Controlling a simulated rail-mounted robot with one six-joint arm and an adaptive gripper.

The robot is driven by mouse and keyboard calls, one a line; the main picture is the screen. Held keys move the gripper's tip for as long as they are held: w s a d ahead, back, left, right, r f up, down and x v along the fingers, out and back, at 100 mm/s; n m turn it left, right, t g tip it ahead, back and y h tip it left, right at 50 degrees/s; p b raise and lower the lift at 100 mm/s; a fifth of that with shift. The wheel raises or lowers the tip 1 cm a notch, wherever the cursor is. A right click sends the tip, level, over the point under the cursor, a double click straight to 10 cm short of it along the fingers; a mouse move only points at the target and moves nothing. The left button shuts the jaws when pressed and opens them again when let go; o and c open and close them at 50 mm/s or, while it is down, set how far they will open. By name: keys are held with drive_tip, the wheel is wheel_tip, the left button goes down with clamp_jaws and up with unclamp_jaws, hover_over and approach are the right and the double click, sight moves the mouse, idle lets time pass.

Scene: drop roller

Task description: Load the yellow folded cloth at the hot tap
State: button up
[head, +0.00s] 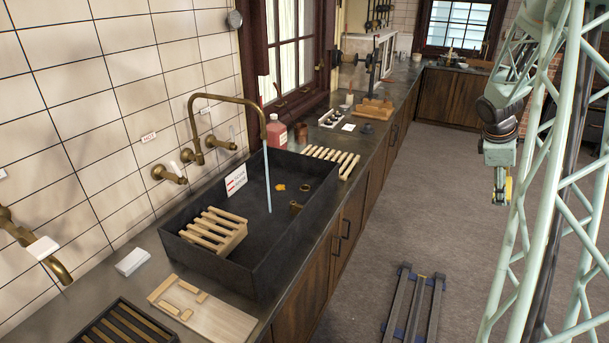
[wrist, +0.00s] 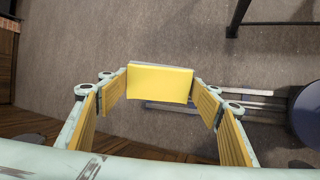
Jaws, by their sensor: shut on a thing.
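My gripper (head: 501,186) hangs at the right of the head view, over open floor and well away from the sink. In the wrist view its yellow-padded fingers (wrist: 160,92) are shut on the yellow folded cloth (wrist: 160,83), a flat, block-like piece held at the fingertips. In the head view the cloth is too small to separate from the yellow pads. A small sign reading HOT (head: 148,138) is on the tiles above the left brass tap handle (head: 170,174). A stream (head: 267,180) runs from the curved brass spout (head: 228,97) into the dark sink (head: 262,268).
A wooden rack (head: 213,231) and small brass pieces (head: 296,207) are in the sink. A wooden board (head: 218,318) and a white block (head: 132,262) lie on the near counter. A red bottle (head: 276,133) stands behind the sink. Rails (head: 413,303) lie on the floor.

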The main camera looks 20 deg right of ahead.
drive_tip(key=shift+s+b, duration=0.6)
drive_tip(key=shift+s, duration=1.9)
drive_tip(key=shift+r, duration=0.1)
drive_tip(key=s+r+p, duration=0.2)
drive_tip(key=s+r, duration=0.2)
drive_tip(key=s, duration=0.1)
idle(0.9)
drive_tip(key=shift+w+a+f, duration=0.1)
drive_tip(key=shift+w+f, duration=0.1)
drive_tip(key=shift+w, duration=0.15)
idle(0.6)
